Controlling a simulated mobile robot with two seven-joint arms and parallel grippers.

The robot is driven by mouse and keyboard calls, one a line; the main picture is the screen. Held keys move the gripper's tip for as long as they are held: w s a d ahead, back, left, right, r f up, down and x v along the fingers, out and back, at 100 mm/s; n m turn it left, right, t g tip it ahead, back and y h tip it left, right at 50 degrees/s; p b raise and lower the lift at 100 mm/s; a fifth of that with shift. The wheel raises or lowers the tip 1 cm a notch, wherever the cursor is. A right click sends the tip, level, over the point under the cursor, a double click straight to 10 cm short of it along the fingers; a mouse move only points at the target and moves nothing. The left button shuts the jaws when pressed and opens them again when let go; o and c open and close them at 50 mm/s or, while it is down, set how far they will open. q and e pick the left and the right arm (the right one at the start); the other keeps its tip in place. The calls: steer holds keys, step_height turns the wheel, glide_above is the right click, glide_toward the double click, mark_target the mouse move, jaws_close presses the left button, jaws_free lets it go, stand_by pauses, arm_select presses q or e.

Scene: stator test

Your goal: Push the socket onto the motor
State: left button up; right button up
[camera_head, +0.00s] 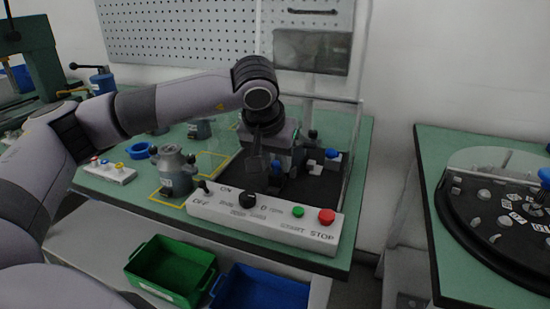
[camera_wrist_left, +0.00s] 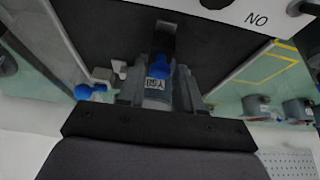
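My left gripper (camera_head: 256,158) points down inside the test station, behind the control box. In the left wrist view, a grey part with a printed label (camera_wrist_left: 156,84) and a blue piece (camera_wrist_left: 157,71) lie along the gripper's line of sight. I cannot tell whether this blue piece is the socket, or whether the gripper touches it. Small blue parts (camera_head: 277,167) show beside the gripper in the head view. A grey motor (camera_head: 176,172) stands upright left of the station. My right gripper is not in view.
The white control box (camera_head: 270,217) with switches and buttons runs along the station's front. A clear panel (camera_head: 352,165) stands at its right. A blue-topped lever (camera_head: 331,153) is inside. Green (camera_head: 140,262) and blue (camera_head: 222,290) bins sit below. A round black table (camera_head: 460,235) is at right.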

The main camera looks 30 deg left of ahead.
arm_select(q)
steer(key=c, duration=0.3)
steer(key=shift+w+a, duration=0.15)
steer(key=shift+w, duration=0.4)
steer(key=shift+w+a, duration=0.15)
steer(key=shift+w, duration=0.4)
steer(key=o, duration=0.5)
steer(key=shift+p+v, duration=2.05)
steer(key=shift+v, duration=1)
